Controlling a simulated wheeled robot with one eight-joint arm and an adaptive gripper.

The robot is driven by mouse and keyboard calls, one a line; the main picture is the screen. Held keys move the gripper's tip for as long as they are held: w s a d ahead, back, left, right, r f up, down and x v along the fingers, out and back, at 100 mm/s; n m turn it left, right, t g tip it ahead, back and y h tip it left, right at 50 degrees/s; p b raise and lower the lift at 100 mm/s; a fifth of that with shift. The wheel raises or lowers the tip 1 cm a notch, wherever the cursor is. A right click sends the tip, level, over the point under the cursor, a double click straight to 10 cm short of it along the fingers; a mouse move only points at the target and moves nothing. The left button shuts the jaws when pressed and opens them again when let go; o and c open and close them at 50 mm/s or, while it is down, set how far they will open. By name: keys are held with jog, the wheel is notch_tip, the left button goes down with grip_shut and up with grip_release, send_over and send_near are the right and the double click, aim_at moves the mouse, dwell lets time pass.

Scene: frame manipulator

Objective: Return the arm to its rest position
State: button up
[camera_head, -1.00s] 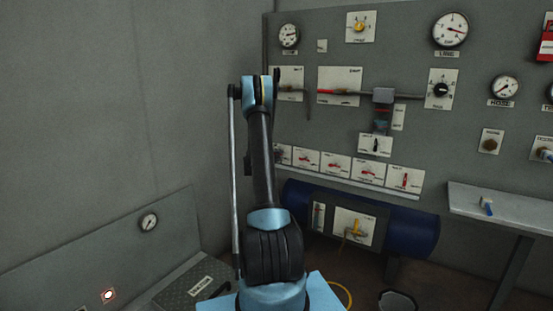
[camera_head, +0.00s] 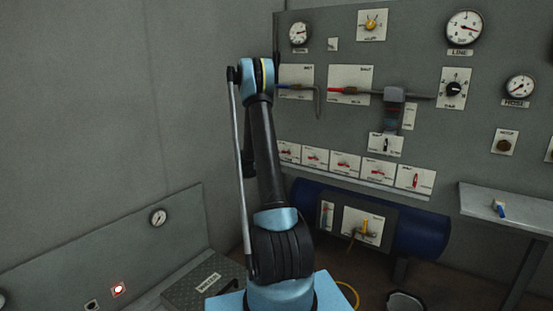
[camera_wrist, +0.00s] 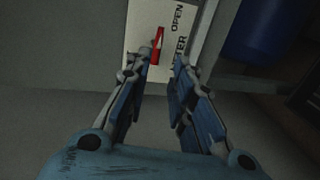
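My arm (camera_head: 268,160) stands upright in front of the wall panel in the head view, its upper part beside the left end of the panel. My gripper is hidden behind the arm in the head view. In the wrist view my gripper (camera_wrist: 166,75) has its two fingers apart, with nothing between them. Past the fingertips is a white plate (camera_wrist: 185,25) marked OPEN with a red lever (camera_wrist: 157,46). The fingers look apart from the lever, though the exact gap is hard to tell.
A grey panel (camera_head: 440,140) carries gauges, a dial and valve plates. A blue tank (camera_head: 420,232) lies below it. A grey shelf (camera_head: 520,212) juts out at right with a small blue-handled item (camera_head: 499,208). A low panel (camera_head: 110,255) stands at left.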

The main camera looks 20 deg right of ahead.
dwell(0.4)
jog(key=s+a+r+m+g+y, duration=0.1)
jog(key=s+a+r+m+y, duration=0.15)
jog(key=s, duration=0.65)
jog(key=s+a+r+m+g+y, duration=0.15)
jog(key=s+r, duration=0.25)
jog(key=s, duration=0.4)
jog(key=s+a+r+m+g+y, duration=0.1)
jog(key=s+a+r+g, duration=0.15)
jog(key=s, duration=0.65)
jog(key=s+a+f+g+y, duration=0.1)
jog(key=s+a, duration=0.4)
jog(key=s, duration=0.6)
jog(key=s+a+f+m+y, duration=0.1)
jog(key=s+a+f+y, duration=0.3)
jog(key=s, duration=0.8)
jog(key=s+a+f+m+g+y, duration=0.1)
jog(key=s+a+f+y, duration=0.1)
jog(key=s+a+f, duration=0.3)
jog(key=s+a, duration=0.3)
jog(key=s, duration=0.3)
jog(key=shift+s+g, duration=0.3)
jog(key=shift+s, duration=0.1)
